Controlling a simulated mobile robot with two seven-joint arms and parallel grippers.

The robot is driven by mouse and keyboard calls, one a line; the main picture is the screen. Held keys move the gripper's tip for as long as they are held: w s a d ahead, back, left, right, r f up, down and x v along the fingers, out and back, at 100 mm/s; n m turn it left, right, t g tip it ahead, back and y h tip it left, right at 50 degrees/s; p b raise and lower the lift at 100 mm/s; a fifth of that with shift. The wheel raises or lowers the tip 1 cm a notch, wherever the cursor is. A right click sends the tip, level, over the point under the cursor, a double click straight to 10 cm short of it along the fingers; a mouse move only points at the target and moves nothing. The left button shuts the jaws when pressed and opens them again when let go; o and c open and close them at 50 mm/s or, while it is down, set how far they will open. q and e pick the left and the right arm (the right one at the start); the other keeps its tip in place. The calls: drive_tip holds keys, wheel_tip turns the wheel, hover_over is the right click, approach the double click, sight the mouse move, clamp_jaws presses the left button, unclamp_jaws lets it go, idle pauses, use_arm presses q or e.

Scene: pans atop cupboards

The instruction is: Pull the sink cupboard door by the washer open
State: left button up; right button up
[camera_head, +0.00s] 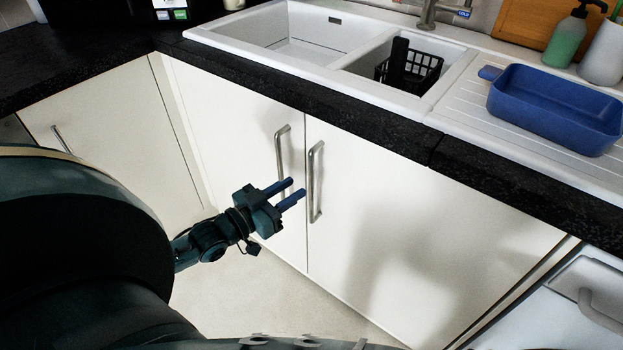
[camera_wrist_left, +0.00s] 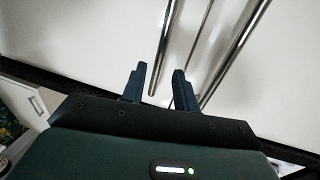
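The sink cupboard has two white doors with upright metal bar handles beside the middle seam. The right door (camera_head: 420,240), nearer the white appliance, has its handle (camera_head: 316,182) at its left edge. The left door (camera_head: 235,125) has its handle (camera_head: 283,150) at its right edge. Both doors are shut. My left gripper (camera_head: 297,188) is open and empty, its two blue fingers in front of the handles. In the left wrist view the left handle (camera_wrist_left: 165,45) ends between the fingers (camera_wrist_left: 158,84), and the right handle (camera_wrist_left: 236,50) lies right of them. My right gripper is out of view.
A white appliance front with a handle (camera_head: 600,312), likely the washer, stands at the lower right. A dark worktop edge (camera_head: 300,92) overhangs the doors. Above are a sink (camera_head: 270,55) and a blue pan (camera_head: 550,105). The floor (camera_head: 270,300) before the doors looks clear.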

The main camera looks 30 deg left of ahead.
use_arm(q)
drive_tip(key=x, duration=0.6)
drive_tip(key=shift+w+b, duration=0.3)
drive_tip(key=shift+b, duration=0.15)
drive_tip(key=shift+c, duration=0.3)
clamp_jaws()
